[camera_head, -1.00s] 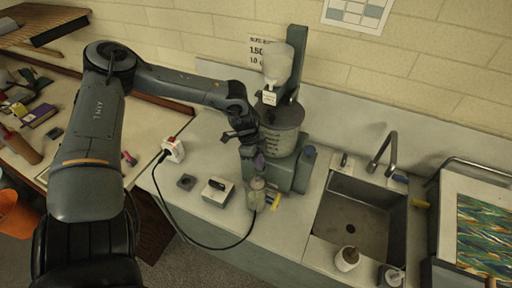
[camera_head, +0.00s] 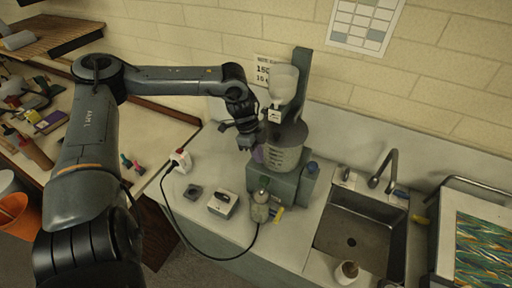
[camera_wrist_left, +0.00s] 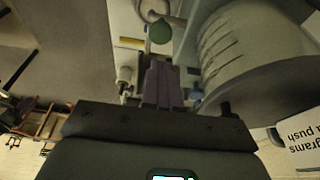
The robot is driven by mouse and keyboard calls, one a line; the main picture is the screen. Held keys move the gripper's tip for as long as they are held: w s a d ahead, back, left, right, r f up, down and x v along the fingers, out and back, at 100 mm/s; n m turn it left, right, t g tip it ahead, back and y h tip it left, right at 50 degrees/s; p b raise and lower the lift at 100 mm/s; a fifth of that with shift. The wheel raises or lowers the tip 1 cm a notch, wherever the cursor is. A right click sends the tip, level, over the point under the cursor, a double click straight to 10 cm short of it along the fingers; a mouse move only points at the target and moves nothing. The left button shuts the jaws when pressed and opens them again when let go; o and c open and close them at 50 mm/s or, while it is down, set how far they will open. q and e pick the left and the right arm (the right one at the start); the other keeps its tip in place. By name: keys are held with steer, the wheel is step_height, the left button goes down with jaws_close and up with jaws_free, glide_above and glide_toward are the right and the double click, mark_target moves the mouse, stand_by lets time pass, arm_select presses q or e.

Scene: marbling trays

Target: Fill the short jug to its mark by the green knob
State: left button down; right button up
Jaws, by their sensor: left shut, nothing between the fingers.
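The green knob (camera_head: 264,182) is on the front of the grey dispenser, and it also shows in the left wrist view (camera_wrist_left: 160,31). A small translucent jug (camera_head: 260,208) stands on the counter just below the knob. Its fill mark and liquid level are too small to tell. My left gripper (camera_head: 258,154) is shut and empty, beside the dispenser's marked tank (camera_head: 285,154) and above the knob. In the left wrist view its purple fingertips (camera_wrist_left: 162,84) are together, pointing toward the knob but apart from it. My right gripper is out of view.
A white hopper (camera_head: 283,84) sits above the tank. A small boxed device (camera_head: 223,204), a dark square pad (camera_head: 193,192) and a white plug block (camera_head: 180,160) with a black cable lie left of the jug. A sink (camera_head: 352,240) is at the right.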

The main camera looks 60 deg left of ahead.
arm_select(q)
steer(key=shift+v, duration=1.2)
